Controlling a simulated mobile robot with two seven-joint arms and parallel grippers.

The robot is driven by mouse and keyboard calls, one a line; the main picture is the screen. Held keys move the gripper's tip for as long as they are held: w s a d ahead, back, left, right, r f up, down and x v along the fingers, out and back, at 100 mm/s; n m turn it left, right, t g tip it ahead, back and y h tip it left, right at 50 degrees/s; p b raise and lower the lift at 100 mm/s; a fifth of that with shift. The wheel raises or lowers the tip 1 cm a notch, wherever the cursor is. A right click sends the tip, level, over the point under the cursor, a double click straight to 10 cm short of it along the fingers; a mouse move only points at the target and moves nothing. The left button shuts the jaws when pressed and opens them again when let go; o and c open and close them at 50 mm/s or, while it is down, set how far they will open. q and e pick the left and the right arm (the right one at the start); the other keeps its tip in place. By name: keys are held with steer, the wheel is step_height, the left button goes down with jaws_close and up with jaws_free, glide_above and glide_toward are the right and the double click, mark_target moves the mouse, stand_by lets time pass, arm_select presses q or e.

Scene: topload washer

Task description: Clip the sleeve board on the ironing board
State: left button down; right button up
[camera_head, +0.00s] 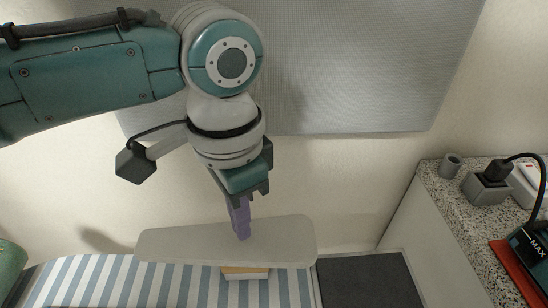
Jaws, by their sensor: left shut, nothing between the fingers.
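The sleeve board (185,245), a long pale grey padded board, lies level across the middle of the head view. A light wooden block (245,273) shows under its front edge. The ironing board (115,283) has a blue-and-white striped cover and lies beneath and in front of it. The sleeve board overhangs the striped cover at the back. My left gripper (242,233) points down with its purple fingers together and empty, at the sleeve board's top near its middle. I cannot tell whether the fingertips touch it. My right gripper is out of view.
A speckled counter (450,200) stands at right with a socket block (487,187), a small grey cylinder (451,165) and a dark device marked MAX (530,250). A dark grey panel (368,280) lies right of the ironing board. A green object (10,258) is at far left.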

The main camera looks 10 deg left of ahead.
arm_select(q)
steer(key=shift+f+b, duration=0.45)
steer(key=shift+f, duration=0.35)
stand_by(0.4)
step_height(320, 180, up, 7)
steer(key=p, duration=0.8)
stand_by(0.3)
